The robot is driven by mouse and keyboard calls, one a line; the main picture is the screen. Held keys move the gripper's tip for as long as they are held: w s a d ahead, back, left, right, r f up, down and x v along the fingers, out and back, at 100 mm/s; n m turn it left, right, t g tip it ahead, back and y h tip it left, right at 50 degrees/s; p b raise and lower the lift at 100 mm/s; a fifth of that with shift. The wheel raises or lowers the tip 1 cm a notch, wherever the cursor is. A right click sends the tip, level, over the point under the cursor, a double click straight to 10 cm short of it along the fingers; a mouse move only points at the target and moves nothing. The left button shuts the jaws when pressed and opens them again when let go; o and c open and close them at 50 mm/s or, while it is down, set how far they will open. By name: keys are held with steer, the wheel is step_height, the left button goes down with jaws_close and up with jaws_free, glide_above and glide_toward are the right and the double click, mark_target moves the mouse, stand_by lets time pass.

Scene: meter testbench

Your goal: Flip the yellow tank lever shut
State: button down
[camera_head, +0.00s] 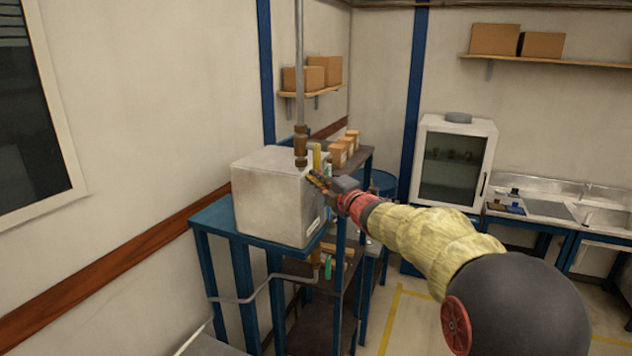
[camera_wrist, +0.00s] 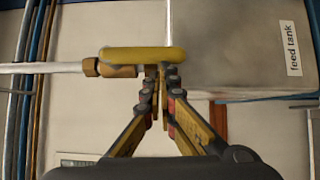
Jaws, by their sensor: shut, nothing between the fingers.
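The yellow tank lever (camera_head: 317,157) stands upright beside the brass valve fitting (camera_head: 301,146) at the top of the grey tank (camera_head: 268,198). In the wrist view the lever (camera_wrist: 145,54) lies lengthwise, parallel to the pipe (camera_wrist: 45,68) and brass fitting (camera_wrist: 120,71). The tank (camera_wrist: 235,50) carries a "feed tank" label there. My gripper (camera_head: 318,182) is in front of the tank's upper right edge, just below the lever. In the wrist view my gripper (camera_wrist: 160,74) is shut and empty, its tips close against the lever's side; whether they touch is unclear.
The tank sits on a blue stand (camera_head: 214,222). A lower pipe and a teal handle (camera_head: 328,267) are under it. Small boxes (camera_head: 340,152) stand on a dark shelf behind. A white cabinet (camera_head: 453,165) and a sink counter are farther right.

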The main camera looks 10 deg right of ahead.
steer(key=shift+w+d+f+n+t+y+b, duration=0.35)
steer(key=shift+n+b, duration=0.35)
steer(key=shift+b, duration=2.4)
steer(key=w+d+r+n+y+b, duration=0.1)
steer(key=w+d+n+y+b, duration=0.2)
steer(key=n+b, duration=0.5)
steer(key=w+d+r+n+y+b, duration=0.2)
steer(key=w+n+y+b, duration=0.3)
steer(key=n+y+b, duration=0.3)
steer(key=shift+w+d+r+n+b, duration=0.2)
steer(key=shift+d+n+b, duration=0.35)
steer(key=shift+n, duration=0.75)
steer(key=shift+w, duration=0.1)
steer(key=shift+f, duration=0.2)
